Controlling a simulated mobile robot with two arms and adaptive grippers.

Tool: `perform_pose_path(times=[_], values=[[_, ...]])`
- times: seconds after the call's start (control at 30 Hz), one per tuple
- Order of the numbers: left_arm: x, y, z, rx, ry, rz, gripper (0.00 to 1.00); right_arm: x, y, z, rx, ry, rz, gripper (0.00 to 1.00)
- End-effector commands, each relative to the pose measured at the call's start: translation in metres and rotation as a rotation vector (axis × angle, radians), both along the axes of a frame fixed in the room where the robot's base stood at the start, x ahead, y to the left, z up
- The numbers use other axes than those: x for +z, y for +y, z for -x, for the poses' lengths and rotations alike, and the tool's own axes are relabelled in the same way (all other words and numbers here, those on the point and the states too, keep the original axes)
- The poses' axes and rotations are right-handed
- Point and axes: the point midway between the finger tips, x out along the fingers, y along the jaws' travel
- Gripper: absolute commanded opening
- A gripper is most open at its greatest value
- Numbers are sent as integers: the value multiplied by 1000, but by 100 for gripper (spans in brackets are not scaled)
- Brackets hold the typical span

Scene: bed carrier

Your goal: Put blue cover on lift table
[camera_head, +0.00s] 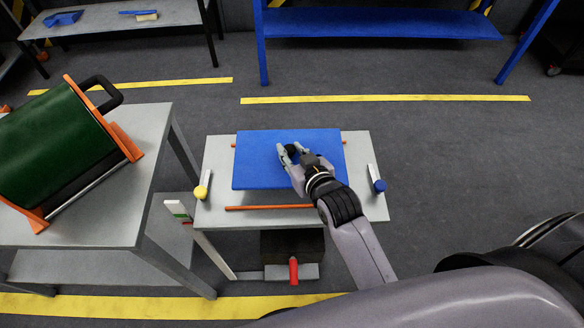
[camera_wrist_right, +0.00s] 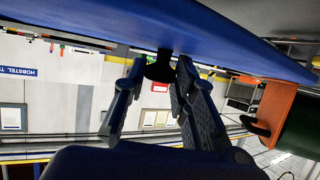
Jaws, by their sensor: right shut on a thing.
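The blue cover (camera_head: 258,165) is a flat rectangular panel over the grey lift table (camera_head: 212,215), a little toward its far side. Its edge also spans the top of the right wrist view (camera_wrist_right: 90,37). My right gripper (camera_head: 290,153) is shut on the cover's black knob (camera_wrist_right: 160,67), with the fingers on either side of it. I cannot tell whether the cover touches the lift table or hangs just above it. An orange rail (camera_head: 265,207) shows in front of the cover. My left gripper is not in view.
A grey table (camera_head: 150,125) at the left holds a green roll-shaped thing (camera_head: 50,135) with an orange frame, close to the lift table. A yellow knob (camera_head: 200,192) and a blue knob (camera_head: 379,186) stand at the lift table's sides. The floor at right is clear.

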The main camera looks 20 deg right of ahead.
Motion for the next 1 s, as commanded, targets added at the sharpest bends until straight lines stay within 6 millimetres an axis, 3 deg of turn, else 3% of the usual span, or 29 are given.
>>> perform_pose_path(times=[0.1, 0.27, 0.5, 0.93, 0.97, 1.0], values=[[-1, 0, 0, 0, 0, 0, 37, -21, 0, 0, 0, -1, 0, 0], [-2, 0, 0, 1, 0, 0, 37, -33, 0, 0, -1, -2, 0, 0], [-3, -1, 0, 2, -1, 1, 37, -65, 0, 0, -1, -1, 0, 0], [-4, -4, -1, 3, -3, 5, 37, -72, 0, 0, 0, -3, 0, 0], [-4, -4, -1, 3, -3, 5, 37, -71, 0, 0, 0, -2, 0, 27], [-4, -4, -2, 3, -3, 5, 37, -71, 0, 0, 0, -2, 0, 30]])
